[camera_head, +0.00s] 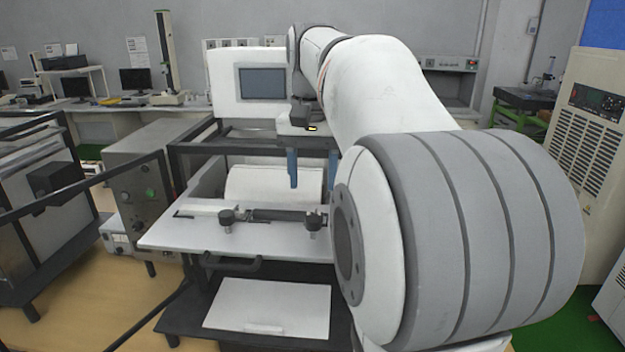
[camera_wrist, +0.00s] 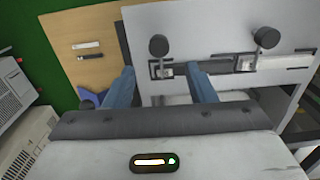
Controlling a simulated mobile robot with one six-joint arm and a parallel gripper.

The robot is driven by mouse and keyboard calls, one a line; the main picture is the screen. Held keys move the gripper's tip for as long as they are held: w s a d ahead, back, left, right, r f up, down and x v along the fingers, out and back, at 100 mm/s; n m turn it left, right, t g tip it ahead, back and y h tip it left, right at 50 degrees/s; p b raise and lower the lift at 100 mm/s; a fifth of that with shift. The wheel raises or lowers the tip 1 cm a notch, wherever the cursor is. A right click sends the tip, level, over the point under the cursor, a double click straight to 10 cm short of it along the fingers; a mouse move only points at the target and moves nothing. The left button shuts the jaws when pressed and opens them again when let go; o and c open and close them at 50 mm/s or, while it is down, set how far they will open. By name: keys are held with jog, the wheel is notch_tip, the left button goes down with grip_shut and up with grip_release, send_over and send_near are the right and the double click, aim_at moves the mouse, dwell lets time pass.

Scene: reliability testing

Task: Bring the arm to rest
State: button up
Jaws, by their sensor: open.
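My arm reaches from the lower right up and over to a machine in the middle of the head view. My gripper (camera_head: 311,172) points down with two blue fingers apart and nothing between them. It hangs over the machine's white plate (camera_head: 170,238), near the white drum-like part (camera_head: 275,187). In the wrist view my gripper (camera_wrist: 160,74) also shows its two blue fingers spread, with the plate (camera_wrist: 200,22) and its black knobs (camera_wrist: 159,45) beyond the tips. I cannot tell the exact gap between the fingers and the plate.
A grey box with a green light (camera_head: 143,200) and dark rails stand at the left. A screen (camera_head: 262,83) stands behind the gripper. A beige cabinet (camera_head: 590,140) is at the right. A tan surface with small tools (camera_wrist: 88,50) and a blue item (camera_wrist: 90,97) shows in the wrist view.

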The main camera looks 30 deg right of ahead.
dwell(0.4)
jog(key=s+a+f+n+t, duration=0.1)
jog(key=s+a+f+n, duration=0.1)
jog(key=s+a+f, duration=0.2)
jog(key=s+a+f+n+t+b, duration=0.1)
jog(key=s+a+f, duration=0.3)
jog(key=f, duration=0.6)
jog(key=s+a+f+n+t, duration=0.1)
jog(key=s+a+f+n, duration=0.3)
jog(key=f, duration=0.3)
jog(key=shift+s+a+b, duration=0.35)
jog(key=shift+s+a, duration=0.05)
jog(key=shift+s, duration=0.1)
jog(key=shift+c, duration=0.5)
